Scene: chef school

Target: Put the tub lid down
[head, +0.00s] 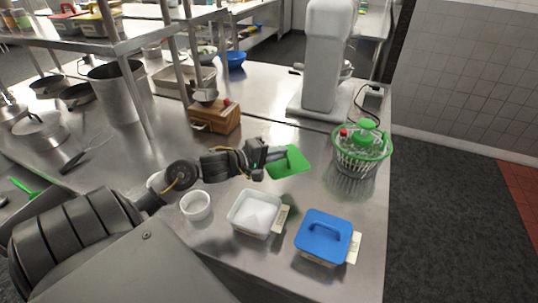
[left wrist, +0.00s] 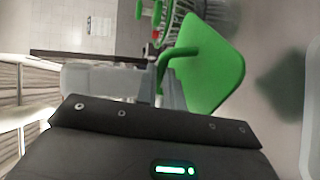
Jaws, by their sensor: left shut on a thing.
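The green tub lid (head: 292,163) is in the air above the steel counter, beyond the open tub. My left gripper (head: 270,156) is shut on the lid's handle. In the left wrist view the lid (left wrist: 212,65) hangs at the fingers, its handle between them (left wrist: 168,75). The open white tub (head: 236,216) holds something white and has a label on its side. It stands on the counter, nearer than the lid. My right gripper is not in view.
A tub with a blue lid (head: 325,231) stands right of the open tub, and a small white bowl (head: 196,206) left of it. A wooden box (head: 214,117) and mixer (head: 322,65) are behind. Bare counter (head: 302,190) lies below the lid.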

